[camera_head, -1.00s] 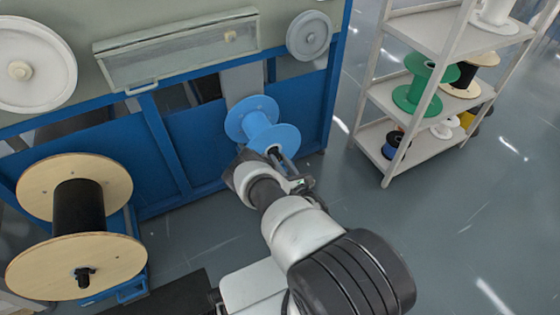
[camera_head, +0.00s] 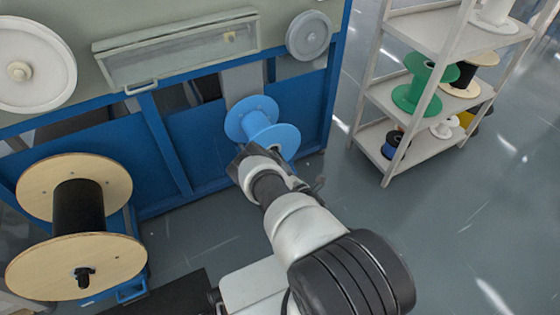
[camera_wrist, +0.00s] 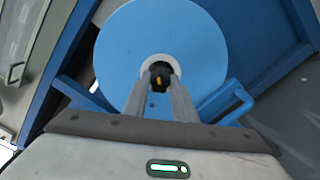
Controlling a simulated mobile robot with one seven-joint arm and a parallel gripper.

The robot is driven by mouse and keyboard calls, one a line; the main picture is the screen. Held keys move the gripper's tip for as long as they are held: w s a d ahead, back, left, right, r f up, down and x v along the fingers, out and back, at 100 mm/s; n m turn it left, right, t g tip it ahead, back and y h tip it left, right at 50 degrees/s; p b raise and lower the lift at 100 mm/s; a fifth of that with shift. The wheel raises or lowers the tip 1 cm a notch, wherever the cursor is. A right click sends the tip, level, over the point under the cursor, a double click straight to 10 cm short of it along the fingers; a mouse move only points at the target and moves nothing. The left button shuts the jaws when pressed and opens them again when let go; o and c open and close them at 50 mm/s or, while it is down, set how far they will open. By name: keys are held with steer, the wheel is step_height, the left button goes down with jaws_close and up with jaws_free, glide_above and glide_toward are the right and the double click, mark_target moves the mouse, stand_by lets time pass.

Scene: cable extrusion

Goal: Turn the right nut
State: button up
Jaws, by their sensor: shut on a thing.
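The right nut (camera_wrist: 159,70) is a small dark piece with an orange mark at the hub of the blue spool (camera_wrist: 155,28). In the wrist view my gripper (camera_wrist: 160,84) reaches straight to the hub, with its two grey fingers shut on the nut from either side. In the head view the blue spool (camera_head: 284,138) hangs on the right side of the blue-framed machine. There my wrist covers the nut and the fingertips.
A large wooden spool (camera_head: 122,262) with black cable stands at the left. A shelf (camera_head: 440,125) with several spools is at the right. The blue machine frame (camera_head: 205,190) is close behind the blue spool.

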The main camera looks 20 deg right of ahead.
steer(key=n, duration=1.9)
steer(key=shift+w+r+n, duration=0.15)
steer(key=shift+n, duration=0.25)
stand_by(2.7)
stand_by(0.3)
